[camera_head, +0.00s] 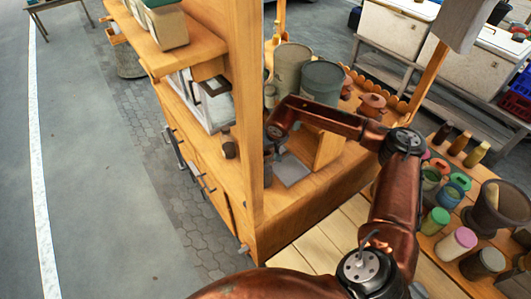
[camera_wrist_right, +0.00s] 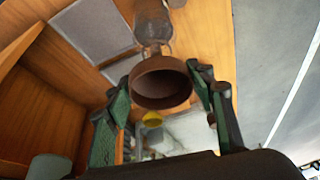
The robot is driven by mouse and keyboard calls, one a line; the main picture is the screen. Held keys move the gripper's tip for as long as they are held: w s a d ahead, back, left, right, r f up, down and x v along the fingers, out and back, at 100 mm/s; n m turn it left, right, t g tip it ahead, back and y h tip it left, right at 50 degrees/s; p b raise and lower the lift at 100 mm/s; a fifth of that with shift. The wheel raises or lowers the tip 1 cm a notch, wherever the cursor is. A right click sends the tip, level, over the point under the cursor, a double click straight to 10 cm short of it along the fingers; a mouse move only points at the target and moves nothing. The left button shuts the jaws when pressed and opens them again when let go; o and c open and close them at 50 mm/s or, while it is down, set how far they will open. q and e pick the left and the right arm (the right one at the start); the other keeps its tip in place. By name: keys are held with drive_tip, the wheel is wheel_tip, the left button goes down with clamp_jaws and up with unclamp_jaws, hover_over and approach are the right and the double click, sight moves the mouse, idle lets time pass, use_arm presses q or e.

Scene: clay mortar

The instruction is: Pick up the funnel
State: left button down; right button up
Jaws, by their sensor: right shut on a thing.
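The brown, round, open-mouthed funnel (camera_wrist_right: 161,82) shows in the right wrist view, between the two green-padded fingers of my right gripper (camera_wrist_right: 163,76). The gripper is shut on it, though the contact at each pad is hard to make out. A dark jar-like thing (camera_wrist_right: 152,22) shows just beyond the funnel's rim. In the head view my right arm reaches over the wooden counter, and my right gripper (camera_head: 269,158) is partly hidden by the upright post. The funnel cannot be made out clearly there. My left gripper is not in view.
A wooden post (camera_head: 247,120) stands close beside the right gripper. A grey plate (camera_head: 291,170) lies on the counter. A large green canister (camera_head: 321,82) and a small brown pot (camera_head: 372,105) stand behind my arm. Several paint jars (camera_head: 436,221) and a mortar (camera_head: 499,205) stand at the right.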

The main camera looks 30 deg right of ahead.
drive_tip(key=shift+c, duration=1.4)
drive_tip(key=shift+r, duration=0.2)
wheel_tip(320, 180, up, 9)
drive_tip(key=shift+r+b, duration=0.15)
drive_tip(key=shift+b, duration=0.3)
drive_tip(key=shift+r+p, duration=1.65)
drive_tip(key=shift+r, duration=1.05)
